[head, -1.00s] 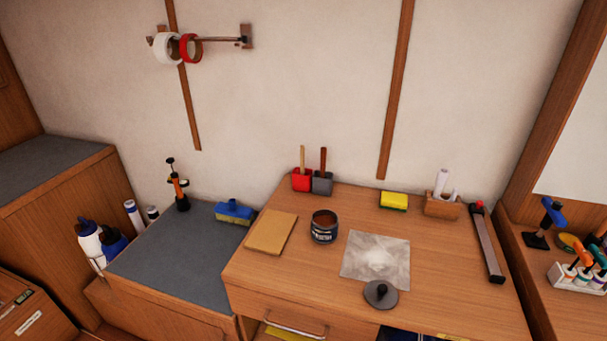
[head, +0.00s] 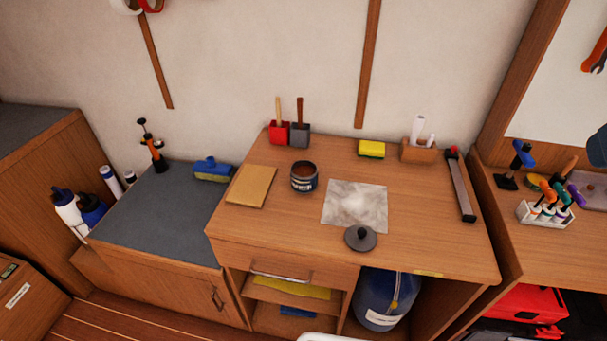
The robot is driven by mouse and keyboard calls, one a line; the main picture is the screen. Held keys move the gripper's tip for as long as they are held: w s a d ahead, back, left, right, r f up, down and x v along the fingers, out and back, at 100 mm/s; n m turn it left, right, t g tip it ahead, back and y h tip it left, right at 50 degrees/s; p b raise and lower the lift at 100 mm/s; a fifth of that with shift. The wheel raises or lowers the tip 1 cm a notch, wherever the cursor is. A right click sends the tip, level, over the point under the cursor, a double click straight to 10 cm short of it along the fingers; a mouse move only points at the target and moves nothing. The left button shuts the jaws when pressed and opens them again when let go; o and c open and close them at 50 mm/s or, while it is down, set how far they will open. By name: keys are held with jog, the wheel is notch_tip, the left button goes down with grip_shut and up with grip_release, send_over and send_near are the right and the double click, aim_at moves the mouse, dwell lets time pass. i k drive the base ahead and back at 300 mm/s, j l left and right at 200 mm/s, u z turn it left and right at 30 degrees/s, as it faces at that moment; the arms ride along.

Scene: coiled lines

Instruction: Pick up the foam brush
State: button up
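At the back left of the wooden desk stand two block-headed tools with upright wooden handles, side by side. One has a red block (head: 279,132) and a light handle; the other has a dark grey block (head: 300,136) and a reddish-brown handle. They look like foam brushes, but I cannot tell for certain whether the blocks are foam heads or holders. A blue-topped brush or scrubber with a yellowish underside (head: 213,170) lies on the grey-topped cabinet left of the desk.
The desk (head: 437,203) also bears an open tin (head: 304,177), a tan pad (head: 251,186), a grey sheet (head: 355,206), a dark round lid (head: 360,238), a yellow sponge (head: 371,149) and a long sanding bar (head: 460,185). A blue drum (head: 385,297) stands underneath.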

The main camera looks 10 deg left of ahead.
aim_at(278, 100)
jog(key=i+j, duration=0.1)
jog(key=j, duration=0.3)
jog(key=i+j, duration=0.1)
jog(key=j, duration=0.35)
jog(key=i+j, duration=0.15)
jog(key=j, duration=0.25)
jog(key=i+j, duration=0.1)
jog(key=j, duration=0.35)
jog(key=i+j, duration=0.1)
jog(key=j, duration=0.3)
jog(key=i+j, duration=0.1)
jog(key=j, duration=0.35)
jog(key=z, duration=0.05)
